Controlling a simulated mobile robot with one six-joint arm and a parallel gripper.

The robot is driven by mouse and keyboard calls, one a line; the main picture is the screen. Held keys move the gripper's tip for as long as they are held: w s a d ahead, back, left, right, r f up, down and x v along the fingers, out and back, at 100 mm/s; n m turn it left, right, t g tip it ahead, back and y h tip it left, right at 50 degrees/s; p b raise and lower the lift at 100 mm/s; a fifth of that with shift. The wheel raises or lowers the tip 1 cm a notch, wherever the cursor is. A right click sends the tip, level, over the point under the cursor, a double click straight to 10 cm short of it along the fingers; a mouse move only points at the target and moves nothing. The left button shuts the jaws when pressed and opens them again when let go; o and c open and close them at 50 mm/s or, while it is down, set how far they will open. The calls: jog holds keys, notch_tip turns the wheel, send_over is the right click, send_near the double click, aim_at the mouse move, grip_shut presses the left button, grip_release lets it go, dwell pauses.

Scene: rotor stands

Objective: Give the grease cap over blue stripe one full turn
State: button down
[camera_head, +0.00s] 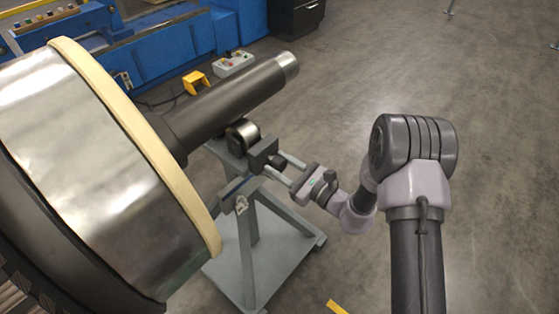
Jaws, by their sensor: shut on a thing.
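A dark round grease cap (276,161) sticks out from the dark bearing block (262,155) on the rotor stand. My gripper (279,165) reaches it from the right, with its two light fingers on either side of the cap and shut on it. The cap's face is partly hidden by the fingers. A thin blue strip (233,186) shows on the stand below and left of the block; I cannot tell whether it is the blue stripe by this cap.
The rotor shaft (235,95) rests on a roller (243,134) above the stand (250,245). The large rotor body (110,170) fills the left. The floor at right is free.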

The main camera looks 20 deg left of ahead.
jog(key=m+p, duration=0.2)
jog(key=m, duration=0.3)
jog(key=shift+m+p, duration=0.3)
jog(key=shift+p, duration=0.1)
jog(key=m+p, duration=0.2)
jog(key=m, duration=0.3)
jog(key=m+p, duration=0.2)
jog(key=m, duration=0.3)
jog(key=shift+w+m, duration=0.1)
jog(key=shift+m, duration=0.3)
jog(key=m+p, duration=0.1)
jog(key=m, duration=0.4)
jog(key=shift+f+p, duration=0.1)
jog(key=shift+p, duration=0.3)
jog(key=m, duration=0.6)
jog(key=shift+p, duration=0.4)
jog(key=m, duration=0.5)
jog(key=shift+f+p, duration=0.1)
jog(key=shift+p, duration=0.2)
jog(key=m, duration=0.6)
jog(key=shift+m+p, duration=1.25)
jog(key=shift+m, duration=1.35)
